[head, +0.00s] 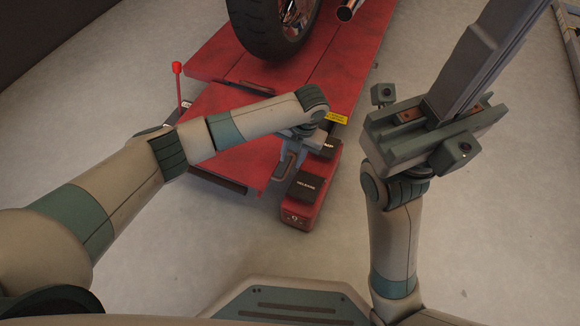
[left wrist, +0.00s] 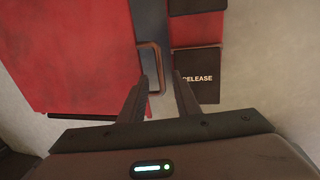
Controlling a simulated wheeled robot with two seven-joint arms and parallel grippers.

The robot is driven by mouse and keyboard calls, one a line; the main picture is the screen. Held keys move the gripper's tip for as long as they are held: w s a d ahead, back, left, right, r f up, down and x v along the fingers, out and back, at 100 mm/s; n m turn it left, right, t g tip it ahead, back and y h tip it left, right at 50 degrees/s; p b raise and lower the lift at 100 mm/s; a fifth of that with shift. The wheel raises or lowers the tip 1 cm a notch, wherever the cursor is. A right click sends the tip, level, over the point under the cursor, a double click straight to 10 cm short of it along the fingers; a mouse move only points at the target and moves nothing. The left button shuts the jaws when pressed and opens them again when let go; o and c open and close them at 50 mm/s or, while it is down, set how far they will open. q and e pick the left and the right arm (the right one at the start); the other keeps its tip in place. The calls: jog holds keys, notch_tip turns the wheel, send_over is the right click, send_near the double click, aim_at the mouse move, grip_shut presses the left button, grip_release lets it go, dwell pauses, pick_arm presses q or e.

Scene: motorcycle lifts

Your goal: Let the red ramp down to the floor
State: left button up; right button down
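The red ramp (head: 222,150) is a flat plate at the near end of the red lift; its tilt is hard to judge. It fills the left of the left wrist view (left wrist: 70,60). A brown-rimmed loop (left wrist: 149,66) is at its right edge. My left gripper (head: 290,166) is over the gap between ramp and pedal unit. Its fingers (left wrist: 161,82) are apart with nothing clearly held, the left one by the loop, the right one by the black RELEASE pedal (head: 305,186). My right gripper (head: 492,45) is raised at the right, its fingers together and empty.
The red pedal unit (head: 296,215) sits right of the ramp, with a second black pedal behind, partly hidden. A motorcycle wheel (head: 268,30) stands on the lift deck (head: 345,55). A red-knobbed lever (head: 178,85) rises at left. The floor (head: 200,235) in front is clear.

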aim_at(289, 167)
pick_arm(q)
jog(key=shift+w+a+f+b, duration=0.1)
jog(key=shift+f+b, duration=0.1)
jog(key=shift+f, duration=0.4)
jog(key=shift+s+a+f+b, duration=0.1)
jog(key=shift+f+b, duration=0.15)
jog(key=shift+f, duration=0.4)
jog(key=shift+w+a+f+b, duration=0.1)
jog(key=shift+f+b, duration=0.1)
jog(key=shift+f, duration=0.4)
grip_shut()
